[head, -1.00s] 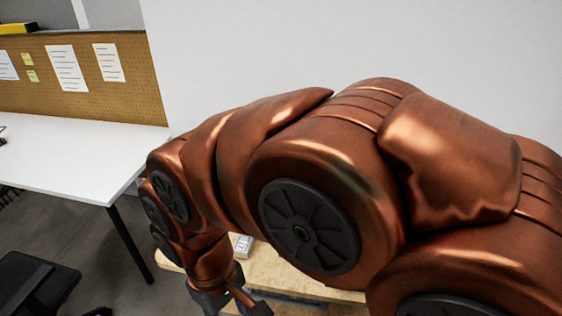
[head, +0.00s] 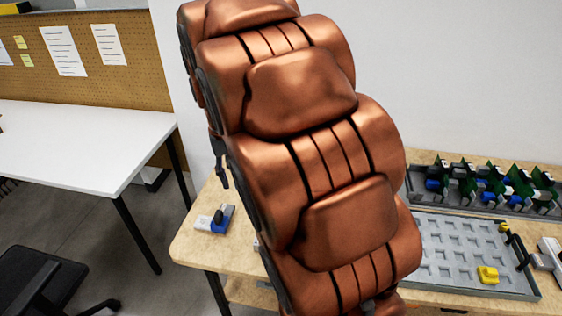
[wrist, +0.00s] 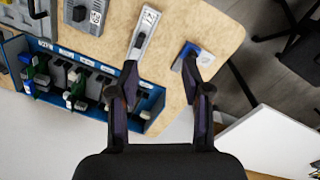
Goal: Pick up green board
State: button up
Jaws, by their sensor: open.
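Two upright green boards show in the wrist view, one at the left end (wrist: 28,78) of a blue rack (wrist: 152,108) and one nearer its middle (wrist: 78,88). My gripper (wrist: 159,72) is open, with nothing between its fingers. It is over the right end of the rack, and its left finger overlaps that end in the picture. In the head view, several more green boards (head: 520,182) stand in a dark tray (head: 480,207) at the back right. My copper arm hides the middle of the table, and the blue rack is not visible there.
A blue-and-grey fixture (head: 220,217) stands near the table's left end. A grey device (wrist: 147,30) lies beside it in the wrist view. A grey grid tray (head: 455,285) with a yellow piece (head: 488,275) is at the right. A white table (head: 90,145) stands apart at the left.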

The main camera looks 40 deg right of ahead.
jog(key=w+d+f+m+b, duration=0.1)
jog(key=w+d+f, duration=0.2)
jog(key=d, duration=0.7)
jog(key=w+d+f+m+t+b, duration=0.1)
jog(key=w+d+f, duration=0.3)
jog(key=w+d, duration=0.4)
jog(key=w+d+f+m+b, duration=0.1)
jog(key=w+d+f+m, duration=0.2)
jog(key=d, duration=0.9)
jog(key=shift+w+d+f+h, duration=0.1)
jog(key=shift+w+f+h, duration=0.1)
jog(key=shift+w, duration=0.6)
jog(key=shift+w+d+f+h, duration=0.1)
jog(key=shift+w+h, duration=0.1)
jog(key=shift+w, duration=0.55)
jog(key=shift+d+f, duration=0.3)
jog(key=shift+f, duration=0.1)
jog(key=shift+d+f+p, duration=0.1)
jog(key=shift+f+p, duration=0.55)
jog(key=shift+f, duration=0.9)
jog(key=shift+w+d+f+p, duration=0.15)
jog(key=shift+f+p, duration=0.6)
jog(key=shift+f, duration=1.35)
grip_shut()
